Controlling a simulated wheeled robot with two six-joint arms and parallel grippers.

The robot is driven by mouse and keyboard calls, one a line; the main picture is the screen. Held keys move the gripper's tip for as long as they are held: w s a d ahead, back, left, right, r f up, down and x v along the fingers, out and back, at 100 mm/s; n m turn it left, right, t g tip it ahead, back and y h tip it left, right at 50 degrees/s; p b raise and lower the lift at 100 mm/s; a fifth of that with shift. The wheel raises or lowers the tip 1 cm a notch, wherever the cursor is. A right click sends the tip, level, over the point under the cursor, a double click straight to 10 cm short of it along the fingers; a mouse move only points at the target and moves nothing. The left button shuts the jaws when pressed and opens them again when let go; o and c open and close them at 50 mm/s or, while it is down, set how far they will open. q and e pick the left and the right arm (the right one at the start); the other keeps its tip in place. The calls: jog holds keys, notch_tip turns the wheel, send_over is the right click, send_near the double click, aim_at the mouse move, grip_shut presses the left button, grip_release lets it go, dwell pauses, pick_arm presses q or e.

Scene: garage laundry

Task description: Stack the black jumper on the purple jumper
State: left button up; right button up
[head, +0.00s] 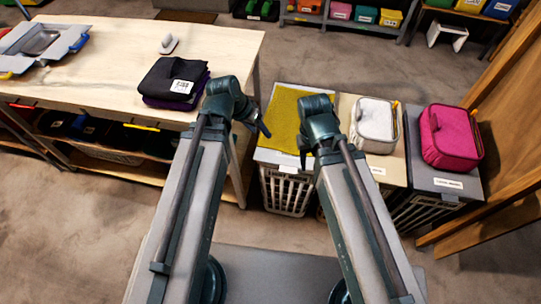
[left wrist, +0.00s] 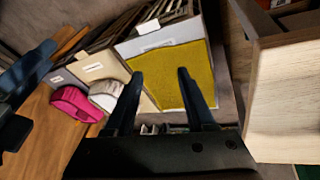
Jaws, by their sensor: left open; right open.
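The black jumper (head: 172,76) is folded, with a white label on top, and lies on the purple jumper (head: 175,102) near the right end of the wooden table. Only a purple edge shows beneath the black one. My left gripper (head: 262,128) is right of the stack, past the table's edge, apart from both jumpers. In the left wrist view its two fingers (left wrist: 158,100) are spread and empty over the yellow mat. My right gripper (head: 304,158) is at the mat's right edge, open with nothing seen in it. The jumpers are not in the left wrist view.
The wooden table (head: 105,50) holds an iron-like white item (head: 169,43) and a grey tray (head: 42,42). The yellow mat (head: 283,130) tops a white basket. A white-grey bag (head: 375,120) and pink bag (head: 450,137) stand right. A wooden panel (head: 510,80) borders the far right.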

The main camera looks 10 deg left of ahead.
pick_arm(q)
jog(key=s+d+f+g+y, duration=0.1)
jog(key=s+d+y, duration=0.3)
jog(key=s, duration=0.4)
jog(key=shift+s+d+f+n+g+y, duration=0.25)
jog(key=shift+d+g+y, duration=0.2)
jog(key=shift+g, duration=0.45)
jog(key=shift+r+p, duration=0.3)
